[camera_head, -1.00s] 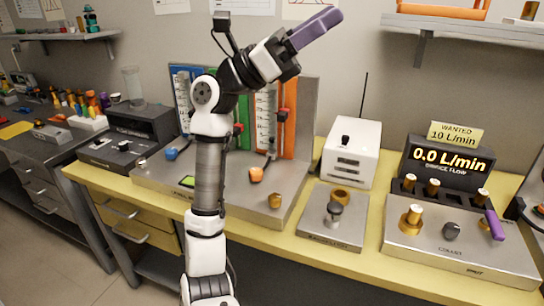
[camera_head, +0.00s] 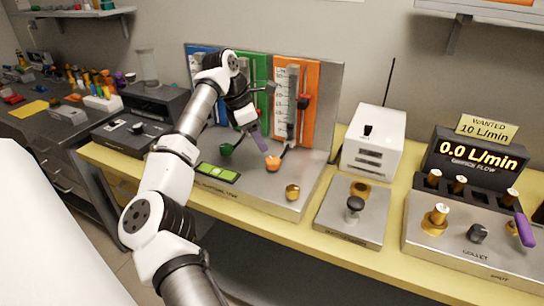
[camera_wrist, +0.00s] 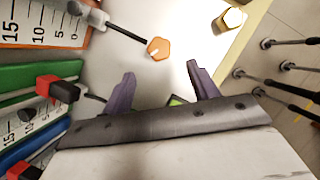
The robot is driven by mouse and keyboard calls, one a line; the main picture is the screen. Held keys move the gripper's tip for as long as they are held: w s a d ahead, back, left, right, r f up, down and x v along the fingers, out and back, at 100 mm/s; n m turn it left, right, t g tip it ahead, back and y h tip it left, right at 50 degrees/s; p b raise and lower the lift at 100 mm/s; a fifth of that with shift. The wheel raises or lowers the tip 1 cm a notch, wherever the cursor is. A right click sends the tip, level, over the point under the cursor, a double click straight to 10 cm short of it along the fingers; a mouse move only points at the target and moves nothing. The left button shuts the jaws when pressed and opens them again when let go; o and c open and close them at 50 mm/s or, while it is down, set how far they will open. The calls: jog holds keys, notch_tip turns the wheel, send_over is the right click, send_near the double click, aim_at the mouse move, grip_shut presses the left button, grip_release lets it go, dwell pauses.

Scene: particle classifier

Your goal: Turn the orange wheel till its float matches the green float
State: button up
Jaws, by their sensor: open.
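The orange wheel (camera_head: 273,163) sits on the metal base in front of the orange panel (camera_head: 313,80); in the wrist view the orange wheel (camera_wrist: 158,48) lies just beyond the fingertips. A red and black float (camera_head: 303,101) shows on the orange panel's scale. The green panel (camera_head: 257,70) is partly behind my arm; its red and black float shows at the left of the wrist view (camera_wrist: 57,90). My gripper (camera_head: 262,148) is open and empty, with its purple fingers just above and left of the orange wheel; both fingers show apart in the wrist view (camera_wrist: 161,80).
A green wheel (camera_head: 226,150) and a lit green display (camera_head: 218,172) are close by on the base. A brass knob (camera_head: 292,192) stands at its front right. A white box (camera_head: 374,140) and a 0.0 L/min readout (camera_head: 475,160) stand farther right.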

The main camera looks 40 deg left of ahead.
aim_at(272, 160)
jog(key=p+x, duration=0.1)
jog(key=x, duration=0.7)
jog(key=shift+w+d+f, duration=0.15)
jog(key=shift+w+f, duration=0.05)
jog(key=shift+f, duration=0.15)
jog(key=c, duration=1)
jog(key=shift+n, duration=0.3)
